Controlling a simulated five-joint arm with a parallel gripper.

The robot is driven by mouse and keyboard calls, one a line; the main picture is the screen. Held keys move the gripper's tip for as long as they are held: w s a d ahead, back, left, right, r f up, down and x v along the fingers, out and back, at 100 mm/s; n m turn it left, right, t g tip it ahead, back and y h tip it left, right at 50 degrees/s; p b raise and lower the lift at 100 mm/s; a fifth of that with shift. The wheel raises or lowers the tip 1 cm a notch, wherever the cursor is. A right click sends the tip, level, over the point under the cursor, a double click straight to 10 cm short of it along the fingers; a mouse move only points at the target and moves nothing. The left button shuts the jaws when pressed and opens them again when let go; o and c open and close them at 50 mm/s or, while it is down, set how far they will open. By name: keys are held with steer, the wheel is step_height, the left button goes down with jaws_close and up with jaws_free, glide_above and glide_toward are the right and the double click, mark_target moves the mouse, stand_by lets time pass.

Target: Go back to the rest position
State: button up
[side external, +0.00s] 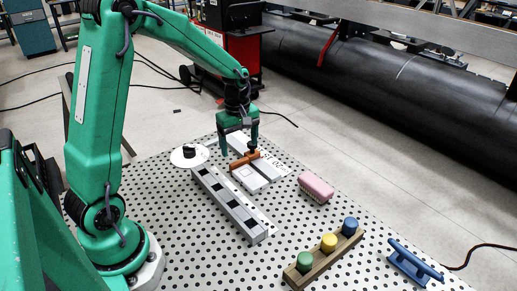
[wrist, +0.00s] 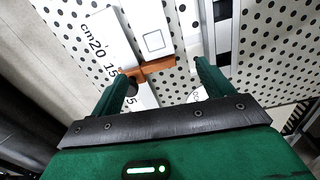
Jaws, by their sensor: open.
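My gripper (side external: 238,147) is open above the perforated table, and its two green fingers show apart in the wrist view (wrist: 160,82). An orange bar (side external: 243,160) lies across pale grey blocks (side external: 250,179), just below the fingertips. In the wrist view the orange bar (wrist: 152,68) shows beyond the fingertips, in the gap. Nothing is visibly held. I cannot tell whether a finger touches the bar. A dark knob (wrist: 131,87) sits by the left finger.
A white disc with a black knob (side external: 181,158) and a long grey rail (side external: 239,214) stand nearby. A pink block (side external: 315,187), a wooden holder (side external: 303,277) with green, yellow and blue pegs, and a blue cleat (side external: 412,264) stand toward the front right. Bare table lies between.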

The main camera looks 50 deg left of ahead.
steer(key=s+d+r+m+t, duration=0.2)
steer(key=s+d+r+m, duration=0.3)
steer(key=s+r+m, duration=0.2)
steer(key=s+d+r+m+t, duration=0.3)
steer(key=s+d+r+m, duration=0.3)
steer(key=s+r+m, duration=0.2)
steer(key=shift+s+m, duration=1)
steer(key=shift+s, duration=0.2)
steer(key=shift+d, duration=0.1)
